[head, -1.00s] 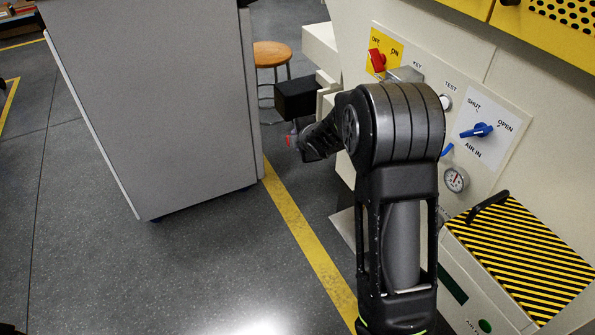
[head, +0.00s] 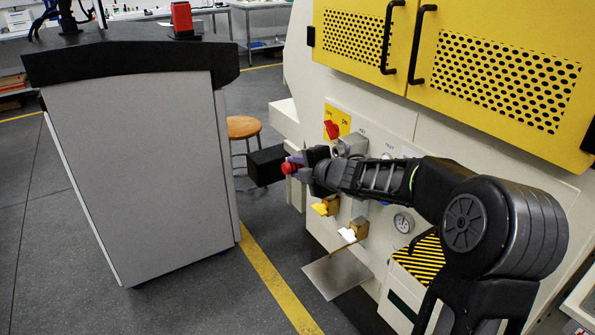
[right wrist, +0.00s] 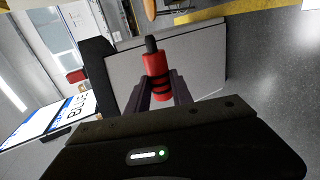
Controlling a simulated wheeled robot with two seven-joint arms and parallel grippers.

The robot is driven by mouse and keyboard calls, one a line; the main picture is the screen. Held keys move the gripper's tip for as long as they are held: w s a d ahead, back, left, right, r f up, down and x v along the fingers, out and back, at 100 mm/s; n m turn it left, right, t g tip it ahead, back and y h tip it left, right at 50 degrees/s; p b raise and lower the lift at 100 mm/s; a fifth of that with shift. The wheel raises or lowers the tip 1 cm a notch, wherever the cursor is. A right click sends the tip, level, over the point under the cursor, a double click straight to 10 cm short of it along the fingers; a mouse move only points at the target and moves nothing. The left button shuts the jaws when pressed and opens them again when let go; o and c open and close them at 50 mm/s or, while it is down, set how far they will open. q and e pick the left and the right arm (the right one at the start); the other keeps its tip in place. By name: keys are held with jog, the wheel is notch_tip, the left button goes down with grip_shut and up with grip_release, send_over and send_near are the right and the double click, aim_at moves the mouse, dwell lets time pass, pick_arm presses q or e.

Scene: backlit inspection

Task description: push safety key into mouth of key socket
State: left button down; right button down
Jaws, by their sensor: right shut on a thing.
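The safety key (right wrist: 157,72) is a red cylinder with dark bands and a black tip. My right gripper (right wrist: 161,90) is shut on it, and the tip points away from the gripper. In the head view the red of the key (head: 289,168) shows at the end of my right gripper (head: 298,166), in front of the machine panel. The key socket (head: 351,145) seems to be the grey metal block under the KEY label, beside the red switch. The key is apart from it, lower and to the left in the picture. The socket's mouth cannot be made out. My left gripper is not in view.
A black box (head: 266,166) sticks out left of the key. A red switch (head: 331,130) on a yellow plate is left of the socket. Brass blocks (head: 359,227) and a gauge (head: 403,222) sit below. A grey console (head: 145,170) stands left, with floor between.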

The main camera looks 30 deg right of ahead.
jog(key=shift+r, duration=0.1)
jog(key=shift+d+p, duration=0.45)
jog(key=shift+d, duration=0.05)
jog(key=shift+s+d+p, duration=0.1)
jog(key=shift+d+p, duration=1.35)
jog(key=shift+d, duration=0.95)
jog(key=shift+d, duration=0.25)
jog(key=shift+s+d+p, duration=0.1)
jog(key=shift+d+p, duration=1.15)
jog(key=shift+d, duration=0.3)
jog(key=shift+d, duration=0.1)
jog(key=c, duration=1.1)
grip_release()
